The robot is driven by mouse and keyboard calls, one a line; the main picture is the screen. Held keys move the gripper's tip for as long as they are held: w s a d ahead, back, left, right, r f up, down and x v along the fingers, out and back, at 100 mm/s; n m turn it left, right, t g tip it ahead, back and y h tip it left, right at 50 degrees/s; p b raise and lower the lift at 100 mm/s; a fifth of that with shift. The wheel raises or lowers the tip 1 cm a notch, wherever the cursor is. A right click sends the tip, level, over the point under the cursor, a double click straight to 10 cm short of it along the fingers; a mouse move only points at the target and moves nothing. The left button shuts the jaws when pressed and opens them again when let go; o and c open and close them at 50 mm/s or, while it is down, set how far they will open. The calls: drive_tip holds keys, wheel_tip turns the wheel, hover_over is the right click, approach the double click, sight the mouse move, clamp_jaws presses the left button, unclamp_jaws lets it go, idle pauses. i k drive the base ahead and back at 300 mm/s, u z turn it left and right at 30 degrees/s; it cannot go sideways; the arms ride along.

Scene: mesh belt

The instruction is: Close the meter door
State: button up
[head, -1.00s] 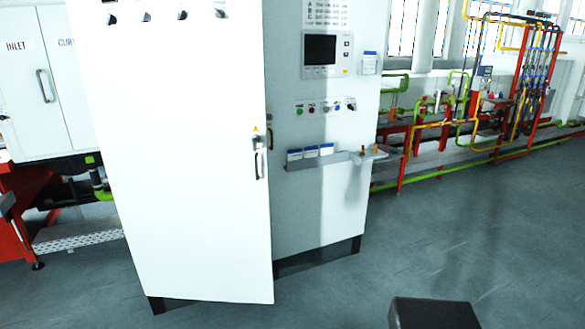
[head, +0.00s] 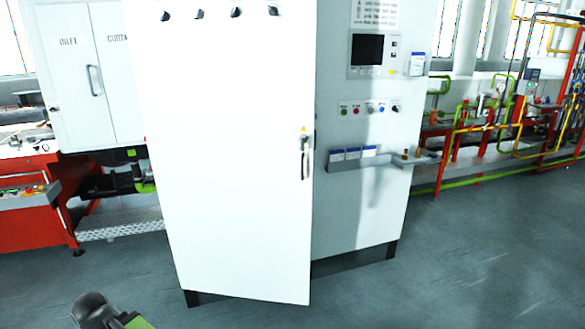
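The meter door (head: 235,170) is the tall plain white door on the left part of the cabinet front. It stands ajar, with its right edge swung out from the cabinet towards me. Its dark handle (head: 306,158) is near that right edge, below a small yellow label. The inside behind the door is hidden. My gripper's fingers are not in view. A dark rounded piece with a green patch shows at the bottom left, apart from the door in the picture; I cannot tell which part it is.
The cabinet's right panel (head: 350,215) carries a screen (head: 367,50), buttons and a small shelf (head: 370,163) that juts out. A red workbench (head: 30,205) and a white inlet cabinet (head: 85,75) stand left. Pipework is right. The grey floor (head: 450,270) in front looks clear.

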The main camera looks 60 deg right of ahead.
sight(225, 102)
drive_tip(key=i, duration=0.9)
drive_tip(key=z, duration=0.05)
